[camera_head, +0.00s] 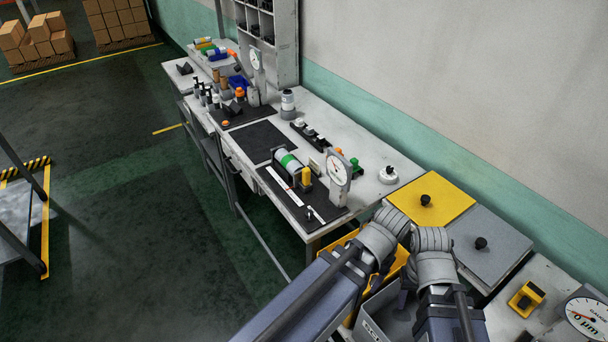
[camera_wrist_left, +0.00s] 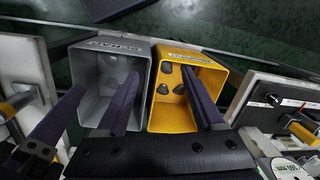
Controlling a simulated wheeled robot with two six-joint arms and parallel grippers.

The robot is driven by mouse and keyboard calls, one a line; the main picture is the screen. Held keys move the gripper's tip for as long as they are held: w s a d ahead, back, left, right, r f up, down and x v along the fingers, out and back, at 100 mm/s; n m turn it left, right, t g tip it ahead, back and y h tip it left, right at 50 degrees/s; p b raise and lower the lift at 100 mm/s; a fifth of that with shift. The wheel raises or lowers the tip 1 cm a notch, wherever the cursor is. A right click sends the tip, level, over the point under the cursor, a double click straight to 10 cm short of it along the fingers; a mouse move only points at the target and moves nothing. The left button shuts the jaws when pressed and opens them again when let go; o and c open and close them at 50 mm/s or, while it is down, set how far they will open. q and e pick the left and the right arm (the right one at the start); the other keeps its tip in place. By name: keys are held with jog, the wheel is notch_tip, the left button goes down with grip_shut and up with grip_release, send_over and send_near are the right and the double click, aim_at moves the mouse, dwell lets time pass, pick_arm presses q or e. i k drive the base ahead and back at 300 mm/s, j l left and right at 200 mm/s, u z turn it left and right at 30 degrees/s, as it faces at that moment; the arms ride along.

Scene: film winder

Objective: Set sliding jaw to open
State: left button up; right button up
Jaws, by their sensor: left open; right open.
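No part can be identified with certainty as the sliding jaw. A small black-topped knob (camera_head: 311,212) sits near the mat's front corner. My left gripper (camera_wrist_left: 162,102) is open and empty above two bins in the left wrist view. Its fingers are mostly hidden behind my forearm in the head view. My right gripper (camera_head: 402,304) is open, low over the grey bin, partly hidden by its arm.
A grey bin (camera_wrist_left: 85,75) and a yellow bin (camera_wrist_left: 222,82) holding dark knobs lie below my grippers. A dial gauge (camera_head: 337,170) stands beside the cylinder. Yellow (camera_head: 432,199) and grey (camera_head: 490,243) panels with black knobs lie right. Another yellow fixture (camera_head: 525,298) is near the right edge.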

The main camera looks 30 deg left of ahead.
aim_at(301, 179)
jog(key=u, duration=0.9)
